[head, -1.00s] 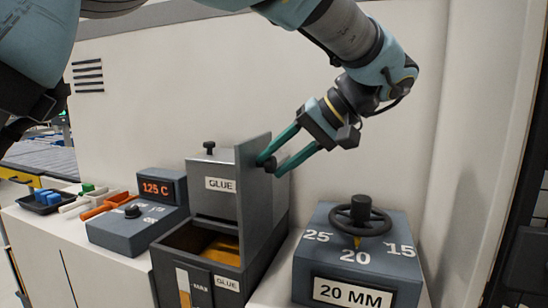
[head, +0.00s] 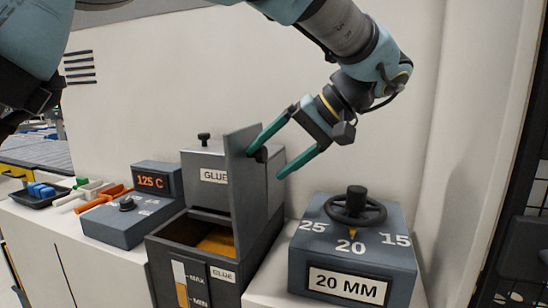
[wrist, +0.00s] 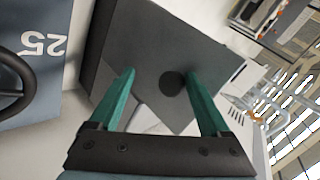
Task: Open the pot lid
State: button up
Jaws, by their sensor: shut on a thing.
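The grey pot lid (head: 243,180) stands upright on the dark glue pot (head: 168,238), swung up from the front opening. Amber glue (head: 218,243) shows inside. The lid's dark round knob (wrist: 171,83) sits on its right face, between the green fingers of my gripper (wrist: 163,90). My gripper (head: 266,164) is at the right side of the lid in the head view. The upper finger overlaps the knob there. The lower finger looks apart from it. Which finger surfaces touch the knob is hard to tell.
A 20 MM dial box (head: 345,250) with a black handwheel (head: 355,209) stands right of the pot, close under my arm. A 125 C control box (head: 134,218) stands left. A dark tray (head: 42,194) with blue pieces lies farther left. The wall is close behind.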

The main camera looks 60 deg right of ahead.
jog(key=shift+d, duration=0.15)
jog(key=b+v, duration=0.1)
jog(key=v, duration=0.9)
jog(key=shift+s+r, duration=0.3)
dwell(0.3)
